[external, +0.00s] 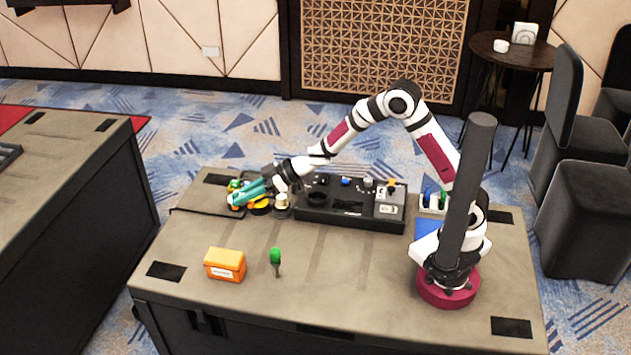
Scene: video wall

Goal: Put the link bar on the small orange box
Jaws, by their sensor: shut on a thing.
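The small orange box (225,264) stands on the table's front left with a white label on its front. Its top looks bare. My gripper (241,195) is at the far left of the table, low among a cluster of small parts. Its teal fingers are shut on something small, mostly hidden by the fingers. The gripper is beyond the orange box and apart from it. I cannot clearly make out the link bar among the green, yellow and black parts (261,208) around the fingers.
A black device panel (350,218) stands right of my gripper, with a pale round part (281,203) between. A green-topped upright object (276,259) stands just right of the orange box. A blue-and-white holder (431,205) is near my base. The table's front middle is clear.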

